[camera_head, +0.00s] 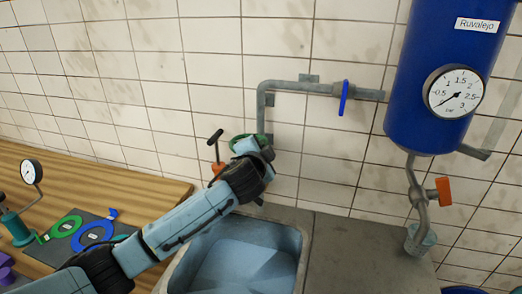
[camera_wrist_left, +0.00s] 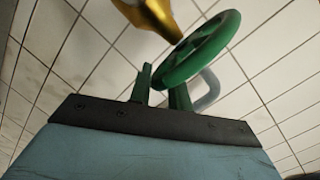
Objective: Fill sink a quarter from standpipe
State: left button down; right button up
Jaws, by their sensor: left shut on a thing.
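The sink (camera_head: 297,262) is a grey basin with a pale blue inside, low in the middle of the head view. A lighter flat area shows in it; I cannot tell whether it is water or bare bottom. The grey standpipe (camera_head: 262,108) rises behind my left gripper (camera_head: 256,146) and bends right along the wall. A green handwheel (camera_head: 236,141) is at the gripper, partly hidden by it. In the left wrist view the handwheel (camera_wrist_left: 203,47) is at my left gripper's fingers (camera_wrist_left: 162,92), which are shut on it. My right gripper is not in view.
A blue lever (camera_head: 344,98) is on the horizontal pipe. A blue tank (camera_head: 425,65) with a gauge (camera_head: 455,91) and an orange-handled valve (camera_head: 443,191) hangs at right. A wooden bench (camera_head: 120,190) with rings on a dark mat is at left.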

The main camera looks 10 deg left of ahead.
pick_arm(q)
jog(key=shift+s+d+f, duration=0.1)
jog(key=shift+d+f, duration=0.05)
jog(key=shift+f, duration=0.35)
jog(key=c, duration=1.5)
grip_release()
jog(key=shift+o, duration=0.5)
jog(key=shift+r, duration=0.15)
jog(key=shift+r, duration=0.1)
jog(key=v, duration=1.3)
jog(key=shift+b, duration=0.4)
jog(key=shift+s, duration=0.1)
